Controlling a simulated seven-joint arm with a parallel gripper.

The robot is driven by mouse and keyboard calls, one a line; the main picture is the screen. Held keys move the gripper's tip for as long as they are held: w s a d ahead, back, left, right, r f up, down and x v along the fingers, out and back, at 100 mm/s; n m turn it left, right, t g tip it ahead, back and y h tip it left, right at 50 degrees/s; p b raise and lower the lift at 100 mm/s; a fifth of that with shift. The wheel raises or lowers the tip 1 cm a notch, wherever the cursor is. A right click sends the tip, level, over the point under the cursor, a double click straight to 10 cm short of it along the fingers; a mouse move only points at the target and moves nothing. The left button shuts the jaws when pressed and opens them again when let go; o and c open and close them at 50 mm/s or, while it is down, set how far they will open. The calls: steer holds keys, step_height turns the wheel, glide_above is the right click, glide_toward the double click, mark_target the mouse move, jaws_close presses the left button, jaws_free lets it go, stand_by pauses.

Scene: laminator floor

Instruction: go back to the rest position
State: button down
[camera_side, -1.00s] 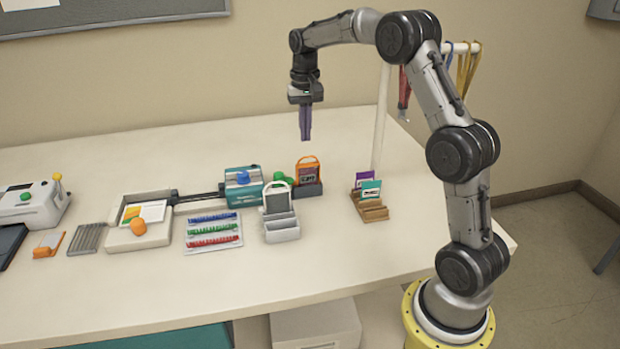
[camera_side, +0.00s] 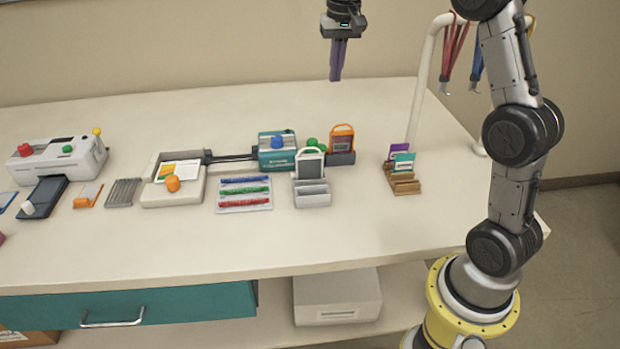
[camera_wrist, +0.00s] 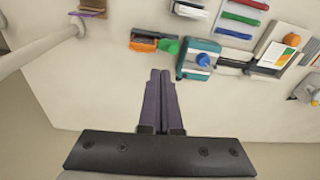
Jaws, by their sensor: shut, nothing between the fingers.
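My gripper (camera_side: 336,78) hangs pointing down above the back of the table, with its dark purple fingers together and nothing between them. In the wrist view my gripper (camera_wrist: 160,76) also shows both fingers side by side, shut and empty. It is well clear of the orange-framed badge (camera_side: 341,139) in its dark holder and of the teal machine (camera_side: 275,160) with the blue knob, both below it. The upper part of my arm is cut off by the top of the side view.
A white stand pole (camera_side: 421,85) with hanging lanyards (camera_side: 455,48) rises at the right. A wooden card rack (camera_side: 404,185) stands near its foot. A grey holder (camera_side: 312,193), several colored strips (camera_side: 245,205) and a white tray (camera_side: 172,197) lie on the table. The front right of the table is bare.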

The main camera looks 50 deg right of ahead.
steer(key=s+a+r+n+t, duration=0.1)
steer(key=s+a+r+n, duration=0.1)
steer(key=s+a+r, duration=0.35)
steer(key=s+a+r+n+t, duration=0.1)
steer(key=s+a+r+t, duration=0.1)
steer(key=s+a, duration=0.55)
steer(key=s+a+f+n, duration=0.1)
steer(key=s+f+n, duration=0.1)
steer(key=s+f, duration=0.3)
steer(key=s+a+f+n+t, duration=0.1)
steer(key=s+a+f+n, duration=0.1)
steer(key=s+f, duration=0.4)
steer(key=s+n, duration=0.1)
steer(key=s, duration=0.2)
steer(key=shift+s+a+f, duration=0.15)
steer(key=shift+s+f, duration=0.1)
steer(key=c, duration=1.5)
jaws_free()
steer(key=shift+c, duration=0.2)
